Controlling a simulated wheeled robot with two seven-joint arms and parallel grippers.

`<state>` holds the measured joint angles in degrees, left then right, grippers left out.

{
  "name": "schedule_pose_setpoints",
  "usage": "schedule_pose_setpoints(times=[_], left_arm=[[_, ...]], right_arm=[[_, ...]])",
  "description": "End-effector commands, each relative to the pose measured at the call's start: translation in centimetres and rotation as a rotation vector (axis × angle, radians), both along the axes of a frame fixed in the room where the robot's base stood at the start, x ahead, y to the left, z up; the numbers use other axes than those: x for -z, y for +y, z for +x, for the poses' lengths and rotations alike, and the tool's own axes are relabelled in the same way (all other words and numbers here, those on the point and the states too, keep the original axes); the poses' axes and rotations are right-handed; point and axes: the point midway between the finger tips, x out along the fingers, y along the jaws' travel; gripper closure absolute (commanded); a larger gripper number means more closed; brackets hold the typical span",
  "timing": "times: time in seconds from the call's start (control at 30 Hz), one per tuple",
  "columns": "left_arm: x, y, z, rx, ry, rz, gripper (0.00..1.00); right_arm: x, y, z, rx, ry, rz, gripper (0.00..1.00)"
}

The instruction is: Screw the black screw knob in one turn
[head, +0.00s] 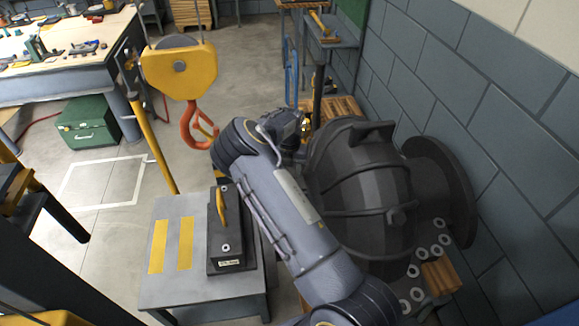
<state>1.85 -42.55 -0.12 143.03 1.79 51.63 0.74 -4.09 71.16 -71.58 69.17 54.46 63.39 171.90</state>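A large dark grey, ribbed, rounded casing (352,182) stands at the right, with a wide round flange (440,185) on its right side. I cannot pick out the black screw knob; it may be hidden by the casing or my arm. My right arm comes in from the bottom and crosses in front of the casing's left side. It bends at the upper end, and its wrist end passes to the casing's far left side. The fingers there are hidden or too small to make out, so I cannot tell what they touch. My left gripper is not in view.
A yellow hoist block (180,70) with an orange hook (196,128) hangs left of my arm. A grey table (163,285) holds a black block (228,248) with a yellow handle. A green toolbox (88,124) stands on the floor. A block wall (470,95) closes the right.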

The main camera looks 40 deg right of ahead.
Motion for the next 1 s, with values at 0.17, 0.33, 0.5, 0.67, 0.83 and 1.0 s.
schedule_pose_setpoints(times=[0.17,0.33,0.5,0.67,0.83,1.0], left_arm=[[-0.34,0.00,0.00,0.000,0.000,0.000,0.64],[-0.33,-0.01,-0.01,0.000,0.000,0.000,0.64],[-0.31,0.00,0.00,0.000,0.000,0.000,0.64],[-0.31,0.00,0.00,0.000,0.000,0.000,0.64],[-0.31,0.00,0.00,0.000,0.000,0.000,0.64],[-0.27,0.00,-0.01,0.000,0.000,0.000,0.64]], right_arm=[[-0.17,-0.06,0.12,0.022,-0.003,-0.002,0.78],[-0.14,-0.06,0.13,0.027,-0.004,-0.002,0.78],[-0.12,-0.05,0.12,0.026,-0.004,-0.002,0.78],[-0.10,-0.03,0.10,0.026,-0.004,-0.001,0.41],[-0.04,-0.02,0.04,0.026,-0.001,0.000,0.33],[-0.09,-0.01,0.02,0.026,-0.001,0.000,0.33]])
